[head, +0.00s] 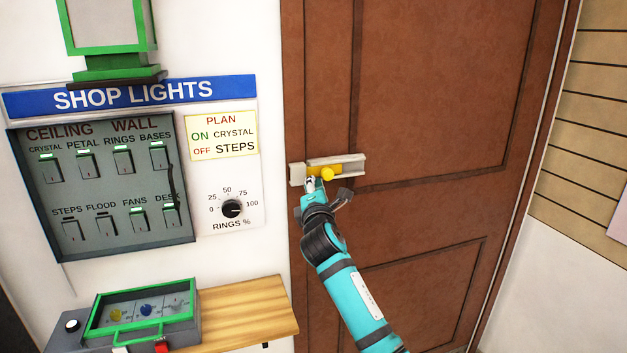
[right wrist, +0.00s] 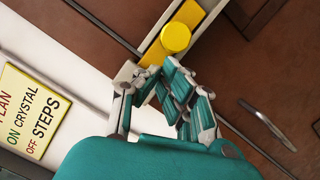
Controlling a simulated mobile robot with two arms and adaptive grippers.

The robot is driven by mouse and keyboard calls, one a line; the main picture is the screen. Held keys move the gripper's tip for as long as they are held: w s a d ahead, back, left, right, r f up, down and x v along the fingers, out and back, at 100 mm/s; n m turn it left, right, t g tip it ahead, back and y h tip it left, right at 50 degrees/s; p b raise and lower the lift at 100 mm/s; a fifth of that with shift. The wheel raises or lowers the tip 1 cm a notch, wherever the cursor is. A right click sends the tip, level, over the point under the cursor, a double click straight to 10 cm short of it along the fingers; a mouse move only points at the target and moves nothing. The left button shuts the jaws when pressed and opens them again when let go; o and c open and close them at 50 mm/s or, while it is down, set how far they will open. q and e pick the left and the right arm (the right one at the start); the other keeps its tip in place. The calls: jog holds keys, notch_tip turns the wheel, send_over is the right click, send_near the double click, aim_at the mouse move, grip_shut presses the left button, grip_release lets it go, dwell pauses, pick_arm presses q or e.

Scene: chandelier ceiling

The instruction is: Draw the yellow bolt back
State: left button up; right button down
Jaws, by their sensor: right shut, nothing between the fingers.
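The yellow bolt (head: 328,173) with its round knob sits in a pale metal housing (head: 350,162) on the brown door, near the door's left edge. In the right wrist view the yellow knob (right wrist: 176,37) stands out from the yellow bar, just beyond my fingertips. My right gripper (head: 312,183) is shut and empty, just below and left of the knob. In the right wrist view its fingers (right wrist: 160,78) lie close beside the bar; I cannot tell whether they touch it. They hide part of the bolt's lower end. My left gripper is not in view.
A door handle (head: 343,197) is just below the bolt, close to my right wrist, and shows in the right wrist view (right wrist: 267,124). Left of the door are a switch panel (head: 100,235), a dial (head: 232,208) and a wooden shelf (head: 250,310). The door's upper area is clear.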

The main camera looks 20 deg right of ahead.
jog(key=shift+w, duration=0.1)
jog(key=d+p, duration=0.2)
jog(key=d, duration=0.3)
jog(key=shift+w+d, duration=0.1)
jog(key=shift+d, duration=0.25)
